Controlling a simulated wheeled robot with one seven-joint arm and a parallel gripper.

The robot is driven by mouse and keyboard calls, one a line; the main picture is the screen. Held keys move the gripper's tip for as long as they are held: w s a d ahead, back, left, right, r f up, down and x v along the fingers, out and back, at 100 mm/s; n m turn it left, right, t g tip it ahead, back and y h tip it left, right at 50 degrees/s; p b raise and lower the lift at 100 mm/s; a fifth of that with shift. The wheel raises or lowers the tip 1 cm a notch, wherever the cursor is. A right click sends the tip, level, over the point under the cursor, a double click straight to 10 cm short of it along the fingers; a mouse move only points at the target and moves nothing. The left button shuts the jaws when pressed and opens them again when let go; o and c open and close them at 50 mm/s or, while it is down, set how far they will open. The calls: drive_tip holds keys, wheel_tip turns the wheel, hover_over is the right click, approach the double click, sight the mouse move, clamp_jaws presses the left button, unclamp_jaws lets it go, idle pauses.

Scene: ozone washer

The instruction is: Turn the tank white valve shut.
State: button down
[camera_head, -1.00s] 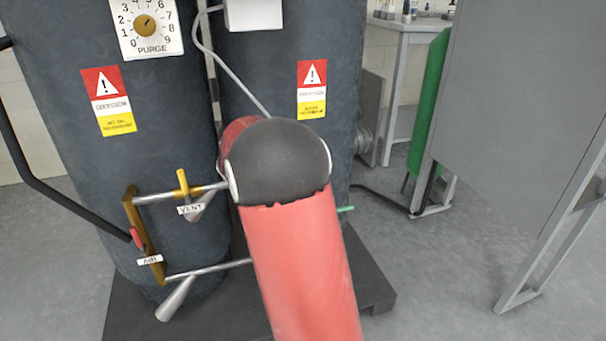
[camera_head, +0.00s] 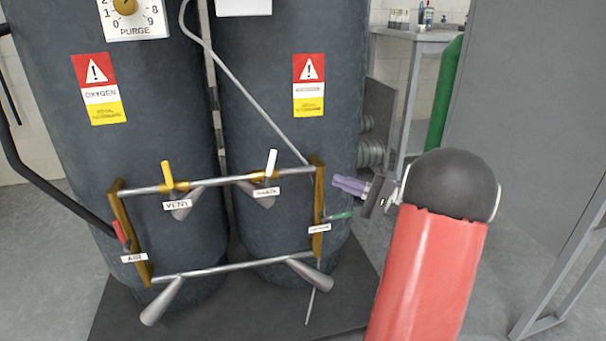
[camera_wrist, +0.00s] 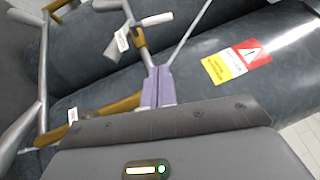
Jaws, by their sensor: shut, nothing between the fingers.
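The white valve (camera_head: 271,162) sits on the upper pipe in the head view, its handle pointing up across the pipe and leaning slightly right. A blurred label hangs below it. The white handle also shows at the top of the wrist view (camera_wrist: 155,20). My gripper (camera_head: 346,186) is to the right of the valve, beyond the right brass upright, apart from the handle. Its purple fingers are shut with nothing between them; they also show in the wrist view (camera_wrist: 158,88). The dark tanks (camera_head: 262,80) stand behind the pipes.
The yellow VENT valve (camera_head: 167,173) is left of the white one. A red AIR handle (camera_head: 121,231) is at the left upright, and a green handle (camera_head: 340,216) lies just below my gripper. A thin grey hose (camera_head: 235,82) runs down to the upper pipe. A grey panel stands at right.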

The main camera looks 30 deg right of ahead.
sight(269, 166)
drive_tip(key=x, duration=1)
drive_tip(key=shift+r, duration=0.15)
drive_tip(key=shift+w+a+r, duration=0.1)
drive_tip(key=shift+a+r, duration=0.15)
drive_tip(key=shift+a, duration=0.6)
drive_tip(key=shift+w+a+r, duration=0.1)
drive_tip(key=shift+a+r, duration=0.1)
drive_tip(key=shift+a, duration=0.7)
drive_tip(key=shift+w+a+r+n+g+h, duration=0.1)
drive_tip(key=shift+a+r+n+g+h, duration=0.55)
drive_tip(key=shift+n+g+h, duration=0.25)
